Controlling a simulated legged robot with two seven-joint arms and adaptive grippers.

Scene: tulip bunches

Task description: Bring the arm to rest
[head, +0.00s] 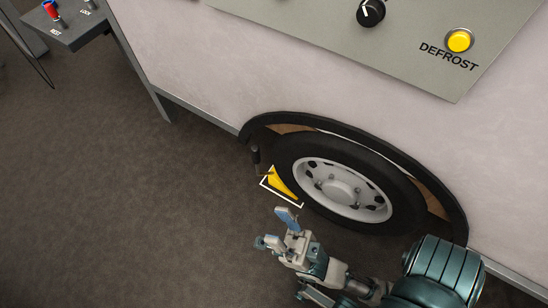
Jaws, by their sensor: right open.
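My right gripper (276,229) is open and empty, with its arm coming in from the lower right. It is above the brown floor, in front of the wheel (340,187) and below a yellow wedge-shaped chock (280,185) in the picture. The chock sits against the left side of the tyre, in a white outline marked on the floor. A gap shows between the gripper and the chock. My left gripper is not in view.
A pale wall (210,70) with a dark wheel arch rises behind the wheel. A grey panel (430,70) on it carries a black knob (371,12) and a yellow DEFROST button (459,41). A grey stand (78,36) with a red-topped control is upper left. The left floor is clear.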

